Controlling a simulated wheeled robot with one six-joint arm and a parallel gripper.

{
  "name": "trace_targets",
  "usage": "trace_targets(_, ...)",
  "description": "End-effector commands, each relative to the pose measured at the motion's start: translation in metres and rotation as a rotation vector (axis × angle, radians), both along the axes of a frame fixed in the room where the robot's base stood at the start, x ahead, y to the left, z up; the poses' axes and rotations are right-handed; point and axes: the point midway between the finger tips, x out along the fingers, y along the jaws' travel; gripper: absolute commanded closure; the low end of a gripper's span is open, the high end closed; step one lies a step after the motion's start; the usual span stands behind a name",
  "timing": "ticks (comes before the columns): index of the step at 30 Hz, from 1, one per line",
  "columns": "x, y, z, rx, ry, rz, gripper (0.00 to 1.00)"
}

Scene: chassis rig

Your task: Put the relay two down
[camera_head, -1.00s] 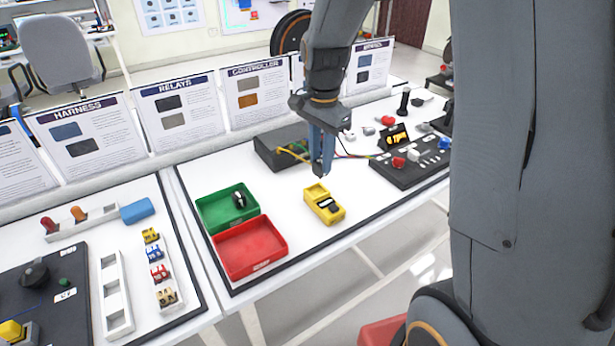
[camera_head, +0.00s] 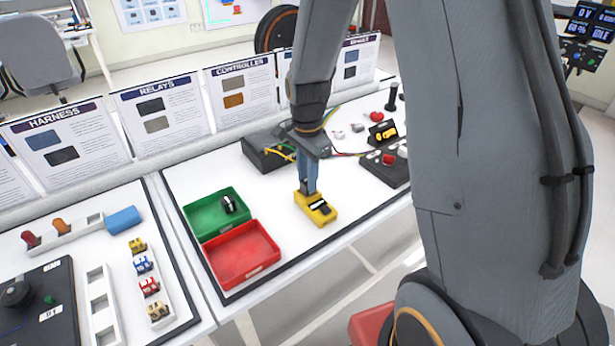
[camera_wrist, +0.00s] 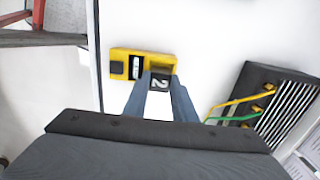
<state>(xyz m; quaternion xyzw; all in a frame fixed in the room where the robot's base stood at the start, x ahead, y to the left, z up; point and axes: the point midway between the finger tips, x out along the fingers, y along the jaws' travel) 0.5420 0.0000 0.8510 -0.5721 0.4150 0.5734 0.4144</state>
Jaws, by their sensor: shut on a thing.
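My gripper (camera_head: 308,191) points down at the back end of the yellow tester (camera_head: 321,212) on the white bench. In the wrist view its fingers (camera_wrist: 160,86) are shut on relay two (camera_wrist: 160,83), a dark block with a white "2" on top. The relay is at the right end of the yellow tester (camera_wrist: 124,64), where its socket is. I cannot tell whether the relay is seated in the socket or just above it. In the head view the fingers hide the relay.
A green tray (camera_head: 202,222) with a black part in it and a red tray (camera_head: 243,254) stand left of the tester. A dark box with yellow and green wires (camera_head: 262,152) is behind. A control panel (camera_head: 386,168) is at the right. White bench around the tester is clear.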

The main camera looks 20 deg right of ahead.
Motion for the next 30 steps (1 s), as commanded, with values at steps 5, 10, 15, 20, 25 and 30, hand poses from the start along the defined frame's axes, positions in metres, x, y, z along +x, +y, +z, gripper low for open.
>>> trace_targets(5, 0.001, 0.000, -0.003, 0.000, -0.002, 0.000, 0.98)
trace_targets(10, 0.000, 0.000, -0.005, 0.000, -0.001, 0.000, 0.98)
trace_targets(15, 0.000, 0.000, -0.005, 0.000, -0.001, 0.000, 0.57)
trace_targets(20, 0.000, 0.000, -0.005, 0.000, -0.001, 0.000, 0.57)
trace_targets(25, 0.001, 0.000, -0.003, 0.000, -0.002, 0.000, 0.57)
trace_targets(30, 0.002, 0.000, 0.013, 0.000, -0.005, 0.000, 0.57)
